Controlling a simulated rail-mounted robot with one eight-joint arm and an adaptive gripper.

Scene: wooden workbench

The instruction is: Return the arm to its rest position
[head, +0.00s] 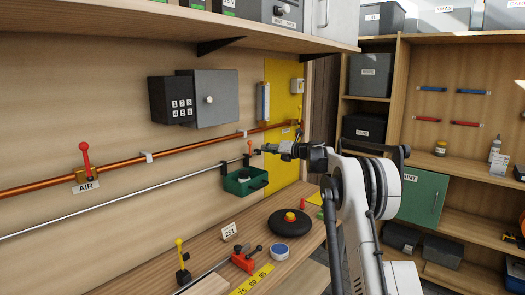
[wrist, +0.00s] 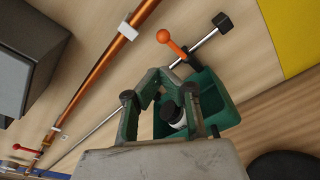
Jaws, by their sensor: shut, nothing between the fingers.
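My gripper (head: 266,150) is at the end of my white and dark arm, reaching left towards the wall panel in the head view. It is shut and empty. In the wrist view its green-grey fingers (wrist: 163,80) come together at their tips over the green bin (wrist: 214,100). A dark and white round item (wrist: 173,114) shows between the fingers, beyond them in the bin. In the head view the green bin (head: 238,187) hangs on the wall just below and left of my gripper. I cannot tell the gap between fingertips and bin.
A silver pipe (head: 120,196) and a copper pipe (head: 115,174) run along the wall. An orange-red lever (wrist: 170,41) stands close by the fingertips. A grey wall box (head: 214,98) is up left. The bench holds a dark round base (head: 291,226) and a red clamp (head: 243,259).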

